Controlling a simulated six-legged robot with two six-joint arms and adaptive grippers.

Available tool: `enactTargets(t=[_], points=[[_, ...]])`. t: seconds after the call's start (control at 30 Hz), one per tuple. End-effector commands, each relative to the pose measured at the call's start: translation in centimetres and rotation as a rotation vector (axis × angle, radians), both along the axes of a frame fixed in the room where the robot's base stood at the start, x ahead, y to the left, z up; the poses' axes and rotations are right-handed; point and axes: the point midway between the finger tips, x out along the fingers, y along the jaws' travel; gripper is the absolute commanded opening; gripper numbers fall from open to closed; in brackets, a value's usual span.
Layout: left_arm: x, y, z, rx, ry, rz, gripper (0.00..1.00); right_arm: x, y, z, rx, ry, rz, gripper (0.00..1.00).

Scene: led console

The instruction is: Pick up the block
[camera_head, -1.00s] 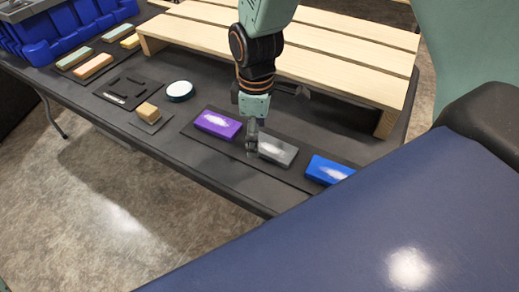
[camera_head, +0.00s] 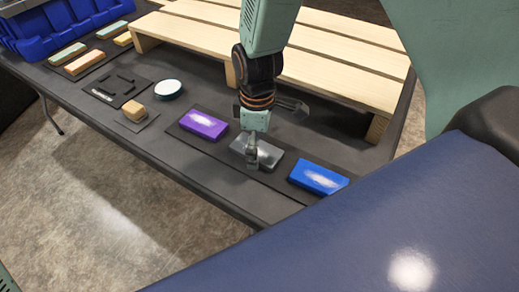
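A small tan wooden block (camera_head: 134,110) sits on a thin dark pad on the table. To its right, a purple block (camera_head: 203,125), a grey block (camera_head: 272,158) and a blue block (camera_head: 318,179) lie in a row on a long dark mat (camera_head: 228,151). Which one is the task's block I cannot tell. My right gripper (camera_head: 253,155) points down at the left part of the grey block and hides some of it. Its fingers are seen nearly edge-on, so touch, grip and opening are unclear. My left gripper is not visible.
A slatted wooden pallet (camera_head: 340,68) stands behind the blocks, close to my arm. A round white-topped puck (camera_head: 167,88), a black tray (camera_head: 118,85), several coloured bars (camera_head: 88,61) and a blue bin (camera_head: 60,28) lie left. The table's front edge is close to the mat.

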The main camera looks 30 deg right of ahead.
Motion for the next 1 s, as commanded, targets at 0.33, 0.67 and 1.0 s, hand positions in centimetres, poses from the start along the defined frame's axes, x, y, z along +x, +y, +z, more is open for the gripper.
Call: enactTargets(t=[0.33,0.67,1.0], points=[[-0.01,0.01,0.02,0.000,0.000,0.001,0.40,-0.11,-0.31,0.03,-0.001,0.001,0.001,0.62],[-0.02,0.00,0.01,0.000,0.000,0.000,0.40,-0.16,-0.50,-0.01,0.000,0.001,0.000,0.34],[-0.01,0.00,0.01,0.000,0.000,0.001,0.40,-0.14,-0.48,0.01,0.000,0.001,0.000,0.22]])
